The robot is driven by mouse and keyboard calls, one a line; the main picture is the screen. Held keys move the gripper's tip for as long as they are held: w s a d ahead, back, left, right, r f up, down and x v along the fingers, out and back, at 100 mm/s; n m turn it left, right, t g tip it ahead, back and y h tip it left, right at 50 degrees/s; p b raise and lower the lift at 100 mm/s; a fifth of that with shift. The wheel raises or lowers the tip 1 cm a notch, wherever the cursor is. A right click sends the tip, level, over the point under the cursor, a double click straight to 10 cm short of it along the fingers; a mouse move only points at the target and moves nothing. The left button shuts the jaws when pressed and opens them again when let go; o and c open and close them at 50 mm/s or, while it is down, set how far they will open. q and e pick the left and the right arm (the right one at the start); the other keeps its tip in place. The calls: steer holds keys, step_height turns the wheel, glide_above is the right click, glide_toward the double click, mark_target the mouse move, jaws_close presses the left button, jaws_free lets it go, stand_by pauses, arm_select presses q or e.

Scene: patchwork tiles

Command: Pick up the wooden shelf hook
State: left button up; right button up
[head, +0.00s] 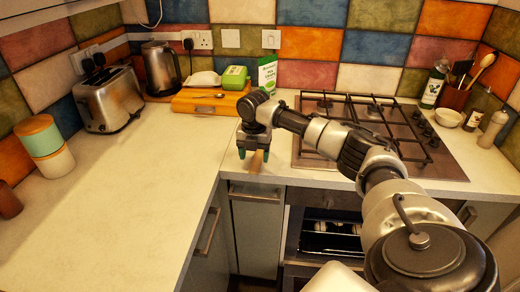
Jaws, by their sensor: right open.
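A small brown wooden piece (256,162), which looks like the wooden shelf hook, is at the front edge of the counter, left of the hob. My right gripper (254,154) points down over it, with dark green fingertips on either side of the piece. The gripper is open. Its body hides the upper part of the piece, and I cannot tell whether a finger touches it. My left gripper is not in view.
The hob (375,135) lies right of the gripper, under my right arm. A toaster (108,100), a kettle (161,68) and a two-tone canister (45,147) stand left. The left counter (120,215) is mostly clear.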

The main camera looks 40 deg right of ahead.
mark_target(255, 166)
steer(key=shift+f, duration=1.9)
steer(key=c, duration=1)
steer(key=shift+r, duration=0.15)
steer(key=shift+c, duration=0.2)
